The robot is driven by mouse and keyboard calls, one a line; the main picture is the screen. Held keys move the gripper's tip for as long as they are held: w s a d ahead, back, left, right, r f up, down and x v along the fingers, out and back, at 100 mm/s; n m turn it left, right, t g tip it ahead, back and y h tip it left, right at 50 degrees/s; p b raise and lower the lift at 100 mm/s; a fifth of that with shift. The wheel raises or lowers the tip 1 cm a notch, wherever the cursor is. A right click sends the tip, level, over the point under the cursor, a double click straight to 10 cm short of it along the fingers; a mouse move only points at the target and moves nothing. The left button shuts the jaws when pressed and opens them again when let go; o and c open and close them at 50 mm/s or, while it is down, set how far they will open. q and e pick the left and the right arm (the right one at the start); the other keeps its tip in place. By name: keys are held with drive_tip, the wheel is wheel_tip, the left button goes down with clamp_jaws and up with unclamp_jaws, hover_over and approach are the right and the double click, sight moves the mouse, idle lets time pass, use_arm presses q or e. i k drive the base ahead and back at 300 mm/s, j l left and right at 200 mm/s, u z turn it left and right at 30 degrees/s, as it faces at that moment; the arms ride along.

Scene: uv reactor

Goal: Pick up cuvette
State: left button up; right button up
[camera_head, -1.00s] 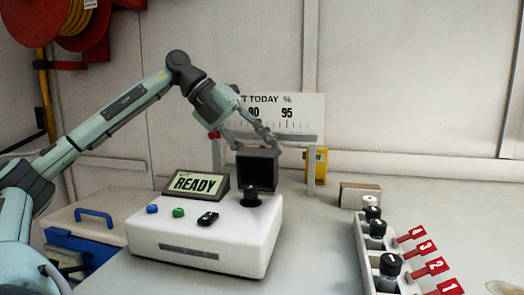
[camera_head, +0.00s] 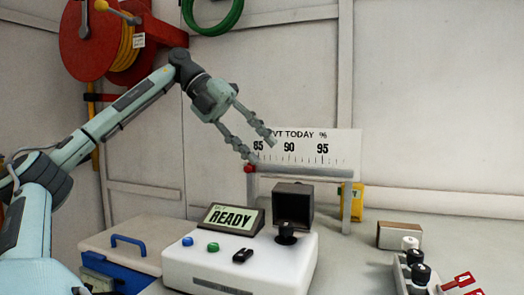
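A black-capped piece (camera_head: 287,234) stands upright in the top of the white device (camera_head: 235,268), in front of an open dark box (camera_head: 293,204); I take it for the cuvette, but its body is hidden. More black-capped vials (camera_head: 420,272) stand in a rack at the lower right, partly cut off by the frame. My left gripper (camera_head: 262,149) is open and empty. Its fingers point down and right, above the device and in front of the scale board, apart from the capped piece. My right gripper is not in view.
The device has a READY display (camera_head: 231,219) and buttons. Behind it, a scale board (camera_head: 305,170) stands on a grey frame. A blue-handled case (camera_head: 128,243) is at left, a yellow box (camera_head: 357,203) and a brown-fronted block (camera_head: 399,236) at right. The counter between device and rack is clear.

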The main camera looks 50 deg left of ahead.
sight(286, 228)
drive_tip(key=k, duration=2)
